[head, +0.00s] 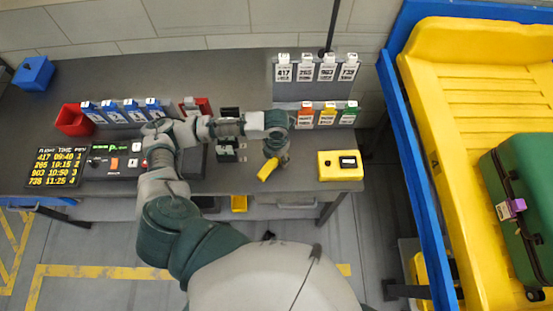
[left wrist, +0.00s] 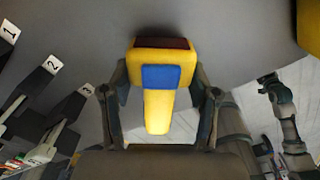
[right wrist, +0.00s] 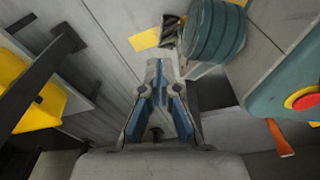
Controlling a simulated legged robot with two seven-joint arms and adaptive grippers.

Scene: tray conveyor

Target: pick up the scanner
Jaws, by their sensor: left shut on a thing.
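The scanner is yellow with a blue panel and a dark red end. In the left wrist view the scanner (left wrist: 158,95) sits between the two fingers of my left gripper (left wrist: 160,105), which is shut on it. In the head view my left gripper (head: 275,155) is over the desk's right part, and the yellow scanner (head: 268,170) shows just below it, partly hidden. I cannot tell whether it touches the desk. My right gripper (right wrist: 159,70) shows in the right wrist view, fingertips together, with nothing between them.
The grey desk (head: 240,75) holds a yellow box (head: 340,166), a card rack (head: 316,90), a red bin (head: 74,120), a blue bin (head: 34,73) and a control panel (head: 112,162). At the right, a green suitcase (head: 525,190) lies in a yellow tray (head: 430,110) on the blue-edged conveyor.

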